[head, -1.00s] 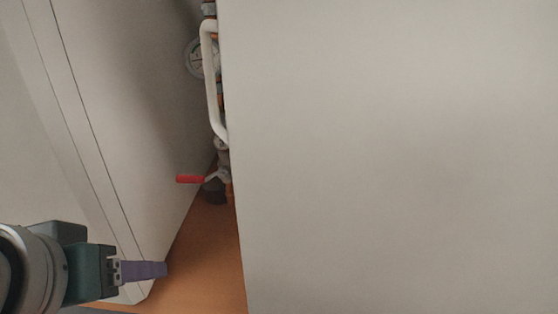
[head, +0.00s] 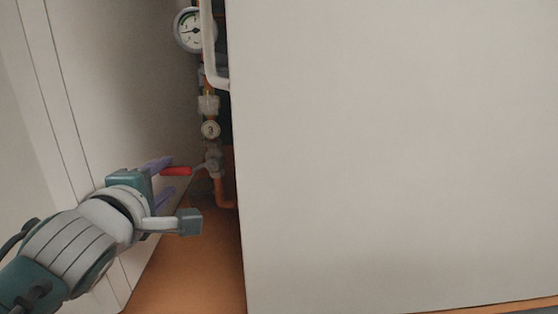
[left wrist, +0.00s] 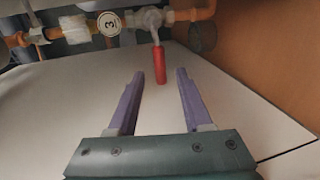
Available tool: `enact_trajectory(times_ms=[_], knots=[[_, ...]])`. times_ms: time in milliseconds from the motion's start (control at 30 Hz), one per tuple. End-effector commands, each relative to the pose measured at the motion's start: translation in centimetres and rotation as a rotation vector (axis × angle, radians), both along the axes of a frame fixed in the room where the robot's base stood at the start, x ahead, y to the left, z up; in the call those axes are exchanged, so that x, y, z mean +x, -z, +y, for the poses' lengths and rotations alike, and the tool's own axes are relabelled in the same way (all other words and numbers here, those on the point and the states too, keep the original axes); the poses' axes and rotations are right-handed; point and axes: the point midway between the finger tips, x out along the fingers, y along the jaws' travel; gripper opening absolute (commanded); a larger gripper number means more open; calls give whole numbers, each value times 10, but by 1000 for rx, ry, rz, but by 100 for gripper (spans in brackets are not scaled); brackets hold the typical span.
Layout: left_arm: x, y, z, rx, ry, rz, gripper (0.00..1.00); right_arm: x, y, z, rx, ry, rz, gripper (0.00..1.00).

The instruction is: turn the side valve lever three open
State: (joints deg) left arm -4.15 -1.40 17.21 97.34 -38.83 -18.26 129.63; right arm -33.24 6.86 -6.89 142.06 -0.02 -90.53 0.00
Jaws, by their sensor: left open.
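The red lever (head: 176,171) of valve three points left from its valve body (head: 213,165) in the head view, below a round tag marked 3 (head: 210,130). In the left wrist view the red lever (left wrist: 159,64) stands out between and just beyond the two purple fingers. My left gripper (head: 167,178) is open, its fingers on either side of the lever's line. I see no contact with the lever in the wrist view. My right gripper is not in view.
A large pale panel (head: 390,150) fills the right, and another cabinet side (head: 110,90) stands on the left. The narrow gap between them holds a gauge (head: 194,30), a white pipe (head: 207,60) and copper piping. The orange floor (head: 195,275) is bare.

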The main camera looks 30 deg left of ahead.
Motion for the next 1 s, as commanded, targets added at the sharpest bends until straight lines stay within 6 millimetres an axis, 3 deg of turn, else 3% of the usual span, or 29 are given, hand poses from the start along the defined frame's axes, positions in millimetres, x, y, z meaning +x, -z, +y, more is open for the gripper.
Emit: enact_trajectory(times_ms=[300,733,1000], knots=[[37,9,21,1,-2,1,50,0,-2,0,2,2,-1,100],[44,10,25,0,-1,0,50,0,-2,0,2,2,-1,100],[44,10,24,1,-1,1,21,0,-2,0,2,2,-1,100]])
